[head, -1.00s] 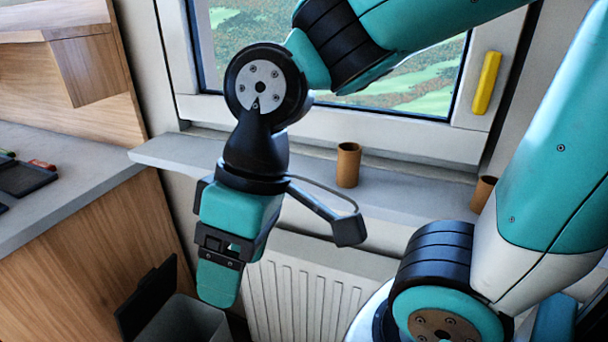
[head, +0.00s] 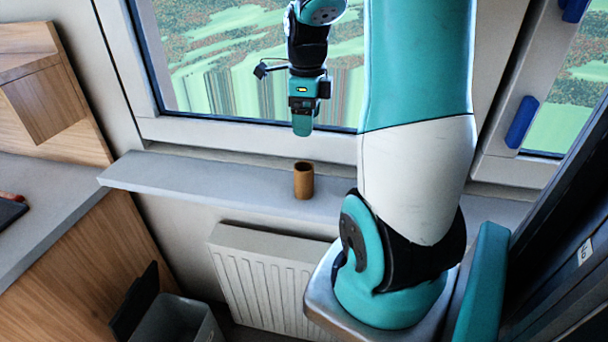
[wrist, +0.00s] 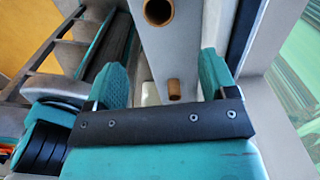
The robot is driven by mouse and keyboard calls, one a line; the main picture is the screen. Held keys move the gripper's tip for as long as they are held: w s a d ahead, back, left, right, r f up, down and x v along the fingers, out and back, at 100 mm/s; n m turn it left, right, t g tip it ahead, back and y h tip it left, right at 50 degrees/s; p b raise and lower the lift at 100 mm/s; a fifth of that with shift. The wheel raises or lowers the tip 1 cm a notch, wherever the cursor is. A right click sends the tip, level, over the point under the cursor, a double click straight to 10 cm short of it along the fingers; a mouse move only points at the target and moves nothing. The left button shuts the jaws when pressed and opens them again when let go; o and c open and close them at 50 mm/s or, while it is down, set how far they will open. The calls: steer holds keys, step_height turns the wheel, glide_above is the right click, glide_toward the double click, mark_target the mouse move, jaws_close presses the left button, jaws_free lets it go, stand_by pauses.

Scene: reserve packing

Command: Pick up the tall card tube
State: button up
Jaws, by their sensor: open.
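A brown card tube (head: 304,182) stands upright on the windowsill in the head view. My gripper (head: 302,131) hangs above it with a gap, fingers pointing down. The wrist view shows two brown tubes on the pale sill. One (wrist: 146,16) is at the top edge, with its dark open end showing. The other (wrist: 174,90) looks smaller and lies in line with the gap between my teal fingers. My gripper (wrist: 160,75) is open and empty in the wrist view. I cannot tell which tube is the taller one. My arm hides part of the sill in the head view.
The windowsill (head: 200,187) is bare left of the tube. The window (head: 235,75) is close behind my gripper. A radiator (head: 262,275) is below the sill. An open grey bin (head: 178,322) stands lower left, beside a wooden counter (head: 80,260).

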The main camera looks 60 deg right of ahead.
mark_target(304, 176)
steer(key=shift+w+a+f+p, duration=0.15)
steer(key=shift+f+p, duration=0.8)
steer(key=shift+f, duration=3)
steer(key=shift+w+f+p, duration=0.15)
steer(key=shift+f+p, duration=0.75)
steer(key=shift+f, duration=3.05)
steer(key=c, duration=1)
